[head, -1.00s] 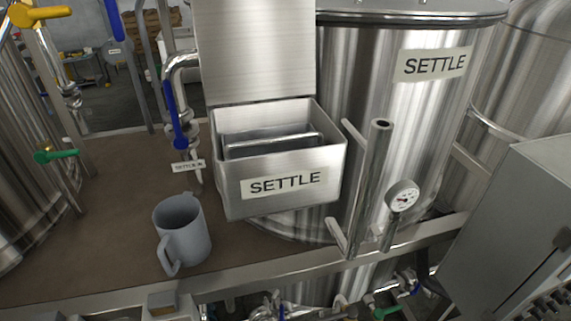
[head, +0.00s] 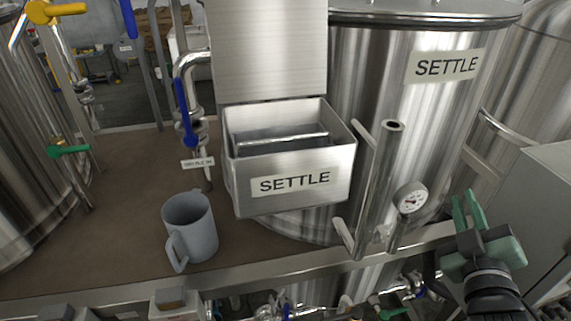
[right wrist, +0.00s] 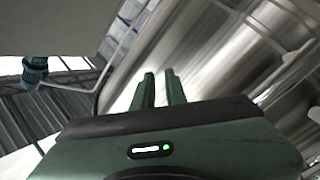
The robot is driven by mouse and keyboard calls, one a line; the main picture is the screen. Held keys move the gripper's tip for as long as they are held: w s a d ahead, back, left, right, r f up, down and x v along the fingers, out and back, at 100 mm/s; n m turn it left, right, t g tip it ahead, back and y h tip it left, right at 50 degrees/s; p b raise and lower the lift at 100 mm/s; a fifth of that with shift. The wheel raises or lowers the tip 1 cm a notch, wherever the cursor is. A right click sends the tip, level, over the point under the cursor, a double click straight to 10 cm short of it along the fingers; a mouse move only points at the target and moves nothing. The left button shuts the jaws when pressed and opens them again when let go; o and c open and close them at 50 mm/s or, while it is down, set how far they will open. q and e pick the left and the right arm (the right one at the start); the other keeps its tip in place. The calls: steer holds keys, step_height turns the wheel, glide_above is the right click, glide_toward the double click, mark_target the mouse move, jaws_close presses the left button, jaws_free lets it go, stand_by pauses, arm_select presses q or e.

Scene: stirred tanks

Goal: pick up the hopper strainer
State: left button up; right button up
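The hopper (head: 290,183) is an open metal box labelled SETTLE on the front of the settle tank, with its lid (head: 268,50) raised. Inside it sits the strainer, of which a pale bar-like handle (head: 282,139) shows near the top; the rest is hidden by the hopper's walls. My right gripper (head: 468,208) is at the lower right in the head view, right of the gauge and well away from the hopper. Its two green fingers (right wrist: 159,88) stand a little apart with nothing between them in the right wrist view. My left gripper is not in view.
A grey jug (head: 190,228) stands on the brown deck left of the hopper. A vertical metal tube (head: 377,190) and a dial gauge (head: 410,199) stand between the hopper and my right gripper. A blue-handled valve (head: 186,115) is left of the hopper. A grey cabinet (head: 545,200) is at the right.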

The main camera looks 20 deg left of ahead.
steer(key=s+a+r+n+g+y, duration=0.1)
steer(key=s+a+r+n+y, duration=0.1)
steer(key=a+r+n+y, duration=0.4)
steer(key=s+a+r+n+y, duration=0.2)
steer(key=r+n+y, duration=0.5)
steer(key=r+n, duration=0.3)
steer(key=s+a+r+n+g+y, duration=0.15)
steer(key=a+r+n+y, duration=0.25)
steer(key=r+n+y, duration=0.45)
steer(key=s+a+r+n+g+h, duration=0.15)
steer(key=s+a+n+g, duration=0.35)
steer(key=n+g, duration=0.55)
steer(key=s+a+r+n+g+h, duration=0.1)
steer(key=s+a+r+n+g, duration=0.2)
steer(key=s+n+g, duration=0.55)
steer(key=n+t+h, duration=0.4)
steer(key=n+h, duration=0.5)
steer(key=n, duration=0.1)
glide_toward(289, 138)
steer(key=shift+m, duration=0.25)
steer(key=p+x, duration=0.3)
steer(key=x, duration=0.4)
steer(key=shift+a+p, duration=0.35)
steer(key=shift+w+a+f, duration=0.1)
steer(key=shift+a+f, duration=0.15)
steer(key=shift+d, duration=0.15)
jaws_close()
